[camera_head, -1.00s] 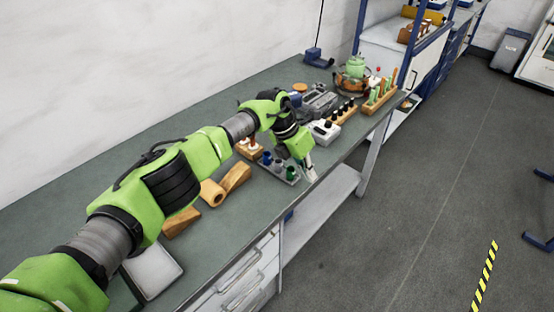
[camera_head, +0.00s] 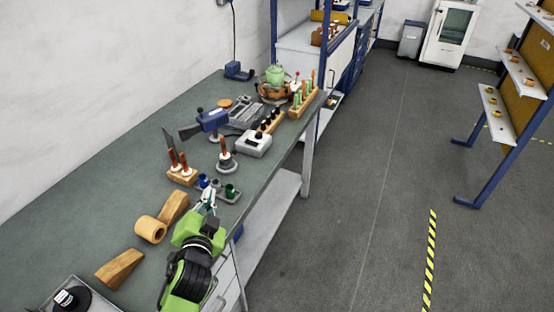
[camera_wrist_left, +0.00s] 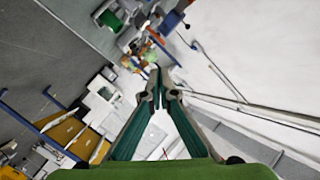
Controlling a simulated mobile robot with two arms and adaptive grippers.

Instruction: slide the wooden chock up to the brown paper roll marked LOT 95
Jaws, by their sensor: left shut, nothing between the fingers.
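A tan roll (camera_head: 151,229) lies on its side on the green bench, its hollow end showing; no marking on it is legible. One wooden wedge (camera_head: 174,207) sits right by its far side; I cannot tell if they touch. A second wooden wedge (camera_head: 120,268) lies nearer to me, with a gap of bare bench between it and the roll. My left gripper (camera_head: 209,199) is shut and empty at the bench's front edge, to the right of the roll and both wedges. Its closed fingers show in the left wrist view (camera_wrist_left: 158,84). My right gripper is not in view.
A small tray of coloured cups (camera_head: 222,192) is close to my left gripper. A wooden block with red-brown handles (camera_head: 181,173) stands behind the far wedge. A grey tray holding a black object (camera_head: 70,299) is at the near left. Bench left of the roll is clear.

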